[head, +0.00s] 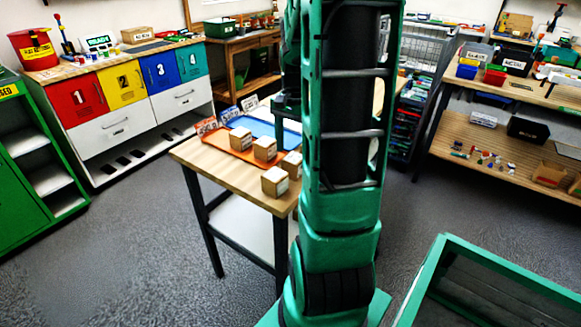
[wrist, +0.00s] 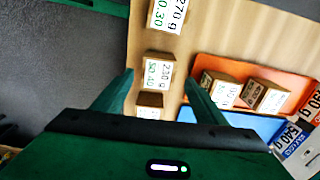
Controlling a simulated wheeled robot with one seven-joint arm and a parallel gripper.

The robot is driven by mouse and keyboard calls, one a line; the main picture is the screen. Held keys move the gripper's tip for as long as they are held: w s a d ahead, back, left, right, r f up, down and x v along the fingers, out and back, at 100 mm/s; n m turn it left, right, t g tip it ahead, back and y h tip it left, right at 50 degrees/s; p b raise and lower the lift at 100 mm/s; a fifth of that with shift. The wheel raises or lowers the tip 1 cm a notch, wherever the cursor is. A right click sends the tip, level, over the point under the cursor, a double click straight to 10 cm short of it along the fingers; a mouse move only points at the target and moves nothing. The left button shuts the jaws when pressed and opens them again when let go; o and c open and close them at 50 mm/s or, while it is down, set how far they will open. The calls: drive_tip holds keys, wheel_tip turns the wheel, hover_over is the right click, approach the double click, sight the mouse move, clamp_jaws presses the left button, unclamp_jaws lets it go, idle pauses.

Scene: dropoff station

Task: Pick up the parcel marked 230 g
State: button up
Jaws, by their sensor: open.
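The parcel marked 230 g (wrist: 158,72) is a small brown box with a white label on the wooden table. In the wrist view it shows between the tips of my gripper (wrist: 158,77), whose green fingers are spread apart. I cannot tell the height gap between fingers and box. In the head view, it appears to be the box (head: 291,165) beside my arm; its label is unreadable there. A parcel marked 270 g (wrist: 167,15) lies above it in the wrist view. Another parcel (wrist: 150,102) lies just below it, partly hidden by my gripper.
An orange tray (wrist: 290,82) holding two parcels lies to the right on the table, with a blue tray (wrist: 262,124) beside it. Weight signs (wrist: 296,141) stand by the trays. Bare tabletop (head: 215,165) shows at the front left. My arm hides part of the table.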

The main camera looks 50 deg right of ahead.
sight(294, 157)
drive_tip(key=shift+s+a+f, duration=0.1)
drive_tip(key=shift+s+f, duration=0.05)
drive_tip(key=shift+f, duration=2.95)
drive_tip(key=c, duration=1.3)
